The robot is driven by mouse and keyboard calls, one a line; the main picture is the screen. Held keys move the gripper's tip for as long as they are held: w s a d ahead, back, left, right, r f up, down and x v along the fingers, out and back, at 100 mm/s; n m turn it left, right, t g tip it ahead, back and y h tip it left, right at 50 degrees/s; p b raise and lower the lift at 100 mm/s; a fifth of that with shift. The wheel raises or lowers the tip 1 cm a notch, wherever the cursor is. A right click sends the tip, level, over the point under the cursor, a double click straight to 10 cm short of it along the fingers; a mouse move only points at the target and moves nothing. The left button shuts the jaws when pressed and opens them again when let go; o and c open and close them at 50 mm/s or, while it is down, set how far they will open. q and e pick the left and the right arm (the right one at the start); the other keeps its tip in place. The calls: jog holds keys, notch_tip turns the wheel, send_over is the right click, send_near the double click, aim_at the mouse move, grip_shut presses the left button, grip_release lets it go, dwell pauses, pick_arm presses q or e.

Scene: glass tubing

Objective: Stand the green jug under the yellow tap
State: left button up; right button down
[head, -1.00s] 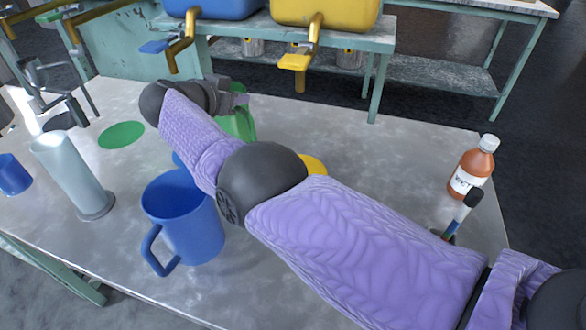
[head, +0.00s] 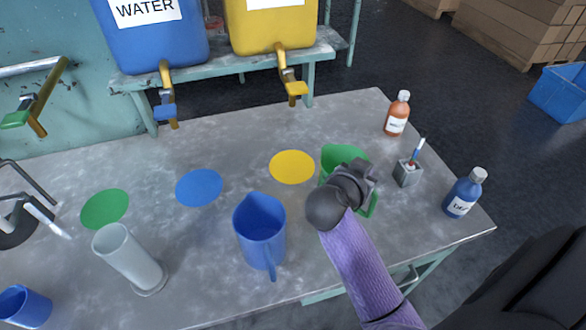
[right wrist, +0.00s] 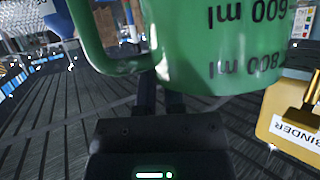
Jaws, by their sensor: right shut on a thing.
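The green jug (head: 338,155) is right of the yellow disc (head: 292,166) on the table in the head view, its handle toward the front right. My right gripper (head: 355,180) covers part of it. In the right wrist view the jug (right wrist: 225,40) fills the top, with inverted volume marks, and my right gripper (right wrist: 160,98) is shut on it. I cannot tell whether its base touches the table. The yellow tap (head: 293,86) hangs from the yellow tank (head: 270,28), behind the yellow disc. My left gripper is out of view.
A blue jug (head: 260,235) stands in front, a grey cylinder (head: 130,260) left of it. Blue (head: 199,187) and green (head: 105,208) discs lie clear. An orange bottle (head: 396,118), a pen holder (head: 407,173) and a blue bottle (head: 463,195) stand right.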

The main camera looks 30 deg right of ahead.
jog(key=shift+s+a+r, duration=0.15)
jog(key=shift+s, duration=0.15)
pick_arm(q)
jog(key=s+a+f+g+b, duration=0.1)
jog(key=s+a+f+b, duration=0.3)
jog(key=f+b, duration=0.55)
pick_arm(e)
jog(key=w+f, duration=0.1)
jog(key=w, duration=0.7)
jog(key=w+a+f, duration=0.1)
jog(key=w+f, duration=0.1)
jog(key=w, duration=0.7)
jog(key=shift+w+a+f, duration=0.2)
jog(key=shift+a+f, duration=0.1)
jog(key=c, duration=0.7)
grip_release()
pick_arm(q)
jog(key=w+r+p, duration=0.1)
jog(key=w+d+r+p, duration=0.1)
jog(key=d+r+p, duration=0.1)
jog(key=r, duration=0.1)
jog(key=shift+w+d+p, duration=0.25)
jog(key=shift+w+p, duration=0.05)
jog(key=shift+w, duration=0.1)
pick_arm(e)
jog(key=v, duration=0.7)
jog(key=shift+s+a+r, duration=0.1)
jog(key=shift+a, duration=0.1)
